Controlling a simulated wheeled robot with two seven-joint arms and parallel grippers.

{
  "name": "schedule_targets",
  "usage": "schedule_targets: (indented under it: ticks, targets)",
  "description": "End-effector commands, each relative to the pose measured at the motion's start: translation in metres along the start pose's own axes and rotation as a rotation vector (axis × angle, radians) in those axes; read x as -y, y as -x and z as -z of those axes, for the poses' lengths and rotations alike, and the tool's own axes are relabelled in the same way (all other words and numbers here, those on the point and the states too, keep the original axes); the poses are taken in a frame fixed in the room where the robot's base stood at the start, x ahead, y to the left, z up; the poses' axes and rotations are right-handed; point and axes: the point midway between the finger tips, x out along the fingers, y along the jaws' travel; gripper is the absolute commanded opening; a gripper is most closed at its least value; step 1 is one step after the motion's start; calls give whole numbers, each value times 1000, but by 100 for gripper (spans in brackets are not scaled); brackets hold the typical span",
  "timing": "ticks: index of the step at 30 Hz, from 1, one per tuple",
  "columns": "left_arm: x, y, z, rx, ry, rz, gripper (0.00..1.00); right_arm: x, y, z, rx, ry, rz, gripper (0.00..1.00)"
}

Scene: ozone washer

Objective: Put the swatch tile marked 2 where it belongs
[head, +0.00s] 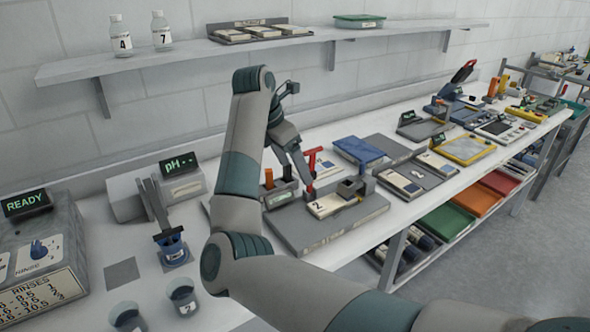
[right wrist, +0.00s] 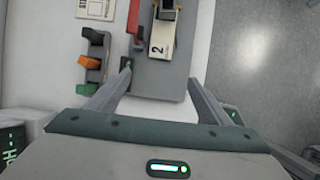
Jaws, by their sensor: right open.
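The swatch tile marked 2 (head: 325,205) is a pale, narrow tile lying on a grey base plate (head: 318,233) on the bench. A dark clamp-like block (head: 356,187) sits over its far end, and a red T-shaped handle (head: 311,163) stands beside it. In the right wrist view the tile (right wrist: 162,38) lies ahead of my right gripper (right wrist: 160,78), its marked end towards the fingers. The right gripper (head: 303,180) is open, with nothing between its fingers, over the plate's near edge. The left gripper is not visible.
A wall shelf (head: 190,49) holds a tray of pale tiles (head: 248,36), a green-lidded box (head: 358,20) and bottles. A pH meter (head: 182,178), cups (head: 183,297) and a READY machine (head: 40,250) stand left. A small holder with orange and dark handles (right wrist: 90,62) is beside the plate.

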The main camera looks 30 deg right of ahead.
Motion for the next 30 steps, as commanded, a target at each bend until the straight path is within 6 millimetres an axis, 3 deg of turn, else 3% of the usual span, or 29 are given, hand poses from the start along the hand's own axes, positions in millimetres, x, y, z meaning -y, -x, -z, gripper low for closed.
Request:
schedule_targets:
  ticks: [11,30]
  targets:
    - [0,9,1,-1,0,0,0,1,-22,-1,2,1,4,73]
    - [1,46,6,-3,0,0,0,1,-123,-2,3,1,4,73]
